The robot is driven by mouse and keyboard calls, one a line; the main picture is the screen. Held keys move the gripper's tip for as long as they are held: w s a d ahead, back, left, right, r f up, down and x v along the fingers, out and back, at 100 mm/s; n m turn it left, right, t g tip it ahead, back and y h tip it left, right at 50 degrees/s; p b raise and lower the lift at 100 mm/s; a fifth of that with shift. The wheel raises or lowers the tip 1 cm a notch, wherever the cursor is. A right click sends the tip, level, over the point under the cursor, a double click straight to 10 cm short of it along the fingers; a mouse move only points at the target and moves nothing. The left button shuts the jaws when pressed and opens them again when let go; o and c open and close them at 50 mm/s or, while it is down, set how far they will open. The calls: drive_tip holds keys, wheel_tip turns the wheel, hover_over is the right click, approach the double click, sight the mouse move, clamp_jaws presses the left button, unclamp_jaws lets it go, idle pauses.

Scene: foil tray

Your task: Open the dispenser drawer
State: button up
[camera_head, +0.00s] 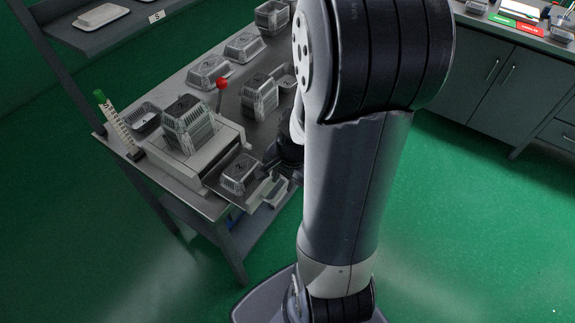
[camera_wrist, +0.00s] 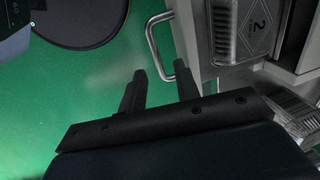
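The dispenser (camera_head: 212,150) is a pale box on the grey table, with a stack of clear-sided foil trays on top. In the wrist view a bent metal handle (camera_wrist: 153,42) stands out from a pale drawer front (camera_wrist: 188,48). A pale piece with a handle-like bar (camera_head: 264,193) shows at the table's front edge. My gripper (camera_wrist: 161,68) is open, its two dark fingers apart and pointing toward the handle's lower end. That end shows between the fingertips; I cannot tell whether they touch it. In the head view my arm partly hides my gripper.
A foil tray marked 2 (camera_head: 240,174) lies close beside the pale piece; it also shows in the wrist view (camera_wrist: 246,32). More foil trays (camera_head: 209,71), a red-knobbed lever (camera_head: 221,84) and a green-capped strip (camera_head: 117,124) are on the table. Green floor is clear in front.

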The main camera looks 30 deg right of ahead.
wheel_tip(320, 180, up, 9)
drive_tip(key=s, duration=0.1)
drive_tip(key=shift+s+d+f+p, duration=0.15)
drive_tip(key=shift+s+d+p, duration=0.05)
drive_tip(key=shift+d+p, duration=0.15)
drive_tip(key=shift+f, duration=0.1)
drive_tip(key=f, duration=0.3)
drive_tip(key=w+f, duration=0.1)
drive_tip(key=f, duration=0.2)
drive_tip(key=a+f+b, duration=0.1)
drive_tip(key=f, duration=0.3)
drive_tip(key=shift+w+f, duration=0.1)
drive_tip(key=shift+w, duration=0.2)
drive_tip(key=shift+f, duration=0.15)
drive_tip(key=shift+w, duration=0.25)
drive_tip(key=shift+a, duration=0.1)
